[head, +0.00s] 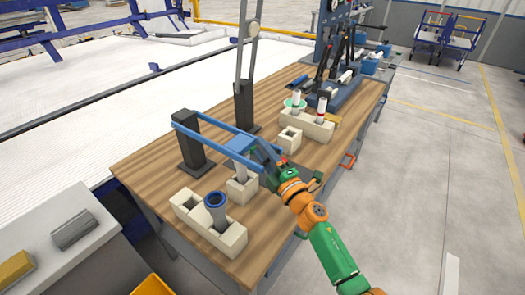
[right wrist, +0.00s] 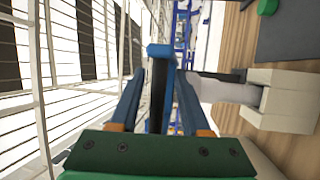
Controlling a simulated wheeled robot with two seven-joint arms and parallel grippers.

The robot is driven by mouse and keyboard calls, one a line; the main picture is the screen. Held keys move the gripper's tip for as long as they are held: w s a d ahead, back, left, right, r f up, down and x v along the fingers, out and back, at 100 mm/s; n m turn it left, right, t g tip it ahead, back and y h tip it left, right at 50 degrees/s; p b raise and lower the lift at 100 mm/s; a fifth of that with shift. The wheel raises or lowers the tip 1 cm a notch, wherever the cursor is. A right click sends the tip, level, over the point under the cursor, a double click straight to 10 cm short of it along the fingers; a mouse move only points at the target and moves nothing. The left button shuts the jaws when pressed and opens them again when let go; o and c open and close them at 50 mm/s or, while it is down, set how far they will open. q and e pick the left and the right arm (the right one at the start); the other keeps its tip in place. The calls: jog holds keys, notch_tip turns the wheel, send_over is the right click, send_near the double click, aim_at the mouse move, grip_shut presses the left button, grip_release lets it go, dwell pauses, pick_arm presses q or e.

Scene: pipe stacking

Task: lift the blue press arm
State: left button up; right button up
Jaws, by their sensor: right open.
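The blue press arm (head: 208,122) reaches right from a dark post on the wooden table, over a beige block holding a pale pipe (head: 239,166). My right gripper (head: 262,154) is at the arm's far end, near its blue plate. In the right wrist view, a blue bar of the press arm (right wrist: 160,50) lies between the two open fingers of my right gripper (right wrist: 160,98). I cannot tell whether a finger touches it. The pale pipe (right wrist: 225,90) and its block lie to the right there. My left gripper is out of view.
A beige block (head: 232,240) with a blue-rimmed grey pipe (head: 216,206) stands near the front of the wooden table (head: 150,172). A tall dark post (head: 243,105), more blocks with pipes (head: 305,125) and dark fixtures stand farther back. The floor at right is clear.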

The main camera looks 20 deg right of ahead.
jog(key=shift+s+r, duration=0.1)
jog(key=shift+s, duration=0.1)
jog(key=shift+c, duration=0.7)
jog(key=shift+a, duration=0.1)
grip_shut()
jog(key=shift+r, duration=0.1)
